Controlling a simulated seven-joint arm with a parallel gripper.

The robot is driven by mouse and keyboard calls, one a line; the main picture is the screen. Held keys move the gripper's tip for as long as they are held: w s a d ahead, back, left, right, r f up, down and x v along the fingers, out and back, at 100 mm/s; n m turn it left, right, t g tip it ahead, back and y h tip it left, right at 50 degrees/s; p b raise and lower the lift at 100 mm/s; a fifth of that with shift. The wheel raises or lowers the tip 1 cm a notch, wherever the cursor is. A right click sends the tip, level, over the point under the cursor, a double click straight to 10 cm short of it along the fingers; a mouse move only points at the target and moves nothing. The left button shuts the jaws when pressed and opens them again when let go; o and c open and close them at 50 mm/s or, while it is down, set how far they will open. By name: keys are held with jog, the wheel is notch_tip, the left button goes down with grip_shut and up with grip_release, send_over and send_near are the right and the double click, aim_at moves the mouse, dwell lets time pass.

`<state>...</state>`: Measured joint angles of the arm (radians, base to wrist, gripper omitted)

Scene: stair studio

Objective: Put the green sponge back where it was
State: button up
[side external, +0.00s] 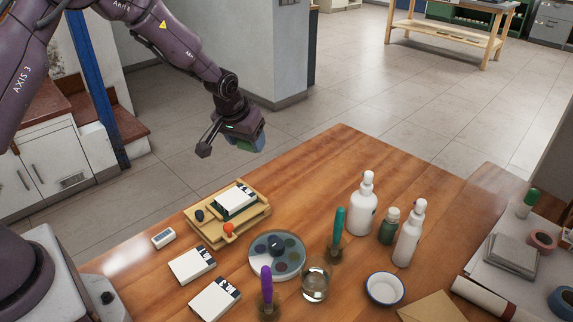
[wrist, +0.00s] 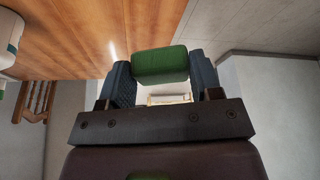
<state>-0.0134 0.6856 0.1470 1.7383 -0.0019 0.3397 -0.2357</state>
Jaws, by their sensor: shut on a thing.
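The green sponge (wrist: 160,65) is a rounded block held between the two dark blue-grey fingers of my gripper (wrist: 161,80) in the wrist view. In the side external view my gripper (side external: 250,141) is up in the air beyond the table's far left edge, clear of the tabletop. The sponge shows there only as a small patch of green at the fingers, partly hidden by them. The gripper is shut on the sponge.
The wooden table (side external: 340,160) has free room at its far end. On it are a wooden tray (side external: 245,228) with a white box, a round palette (side external: 262,267), a glass (side external: 316,282), white bottles (side external: 362,205) and a small bowl (side external: 385,289).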

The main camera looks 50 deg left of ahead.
send_near(286, 165)
jog(key=shift+w+a+f, duration=0.15)
jog(key=shift+w+f, duration=0.3)
jog(key=shift+w+a+f, duration=0.2)
jog(key=shift+w+f, duration=0.6)
jog(key=shift+f, duration=1.55)
jog(key=shift+f, duration=0.15)
jog(key=o, duration=1)
jog(key=shift+c, duration=0.2)
